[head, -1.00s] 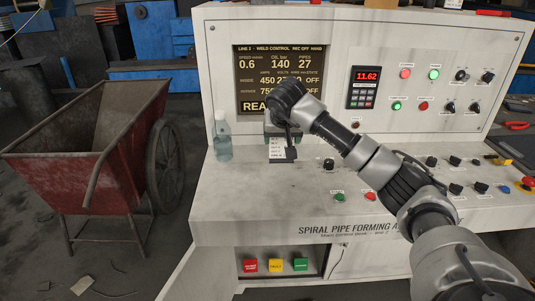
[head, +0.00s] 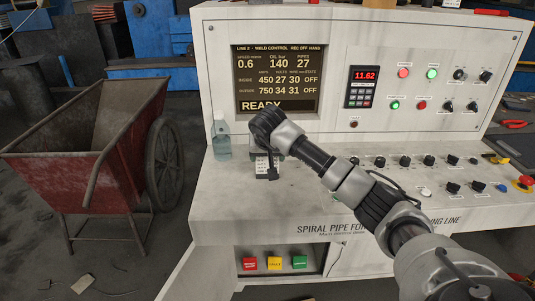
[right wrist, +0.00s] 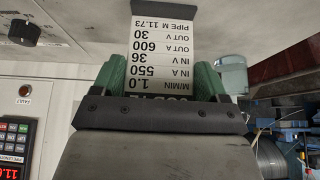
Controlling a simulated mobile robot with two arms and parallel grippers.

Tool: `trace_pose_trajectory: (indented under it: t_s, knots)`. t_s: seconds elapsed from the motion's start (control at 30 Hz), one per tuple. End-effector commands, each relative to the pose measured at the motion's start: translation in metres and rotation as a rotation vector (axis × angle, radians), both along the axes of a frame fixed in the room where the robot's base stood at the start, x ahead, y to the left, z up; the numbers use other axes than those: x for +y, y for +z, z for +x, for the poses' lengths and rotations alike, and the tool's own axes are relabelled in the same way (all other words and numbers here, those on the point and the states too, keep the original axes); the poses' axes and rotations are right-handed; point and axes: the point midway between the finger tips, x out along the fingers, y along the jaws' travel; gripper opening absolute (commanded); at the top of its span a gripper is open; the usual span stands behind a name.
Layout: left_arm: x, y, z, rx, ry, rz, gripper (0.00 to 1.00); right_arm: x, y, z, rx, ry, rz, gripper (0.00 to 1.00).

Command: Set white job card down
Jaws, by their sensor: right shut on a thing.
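The white job card (head: 261,167) shows under my right gripper (head: 267,153) in the head view, low over the left part of the console desk. I cannot tell whether it touches the desk. In the right wrist view the card (right wrist: 162,45) stands between the green finger pads of my right gripper (right wrist: 160,80), with printed rows of values upside down and a dark strip at its far end. The right gripper is shut on it. My left gripper is not in view.
A clear bottle (head: 221,137) stands on the desk just left of the card. The display screen (head: 277,78) is behind. Knobs and buttons (head: 405,161) line the desk to the right. A red cart (head: 90,150) stands on the floor at left.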

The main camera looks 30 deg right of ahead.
Motion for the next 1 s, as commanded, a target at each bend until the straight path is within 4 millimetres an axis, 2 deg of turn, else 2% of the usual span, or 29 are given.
trace_pose_trajectory:
  t_s: [0.03,0.17,0.53,0.67,1.0]
  knots:
    - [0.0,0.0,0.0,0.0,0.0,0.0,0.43,0.0,0.0,0.0,0.0,-0.001,0.0,0.79]
    - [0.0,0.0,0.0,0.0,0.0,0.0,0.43,0.0,0.0,0.0,0.0,-0.001,0.0,0.98]
    - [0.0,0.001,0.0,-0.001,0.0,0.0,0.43,0.0,0.006,-0.001,-0.002,0.0,-0.001,0.99]
    - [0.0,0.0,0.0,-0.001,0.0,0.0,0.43,0.005,0.023,-0.009,-0.005,0.0,-0.002,0.99]
    - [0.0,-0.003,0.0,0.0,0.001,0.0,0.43,0.024,0.084,-0.039,-0.005,0.0,-0.002,0.99]
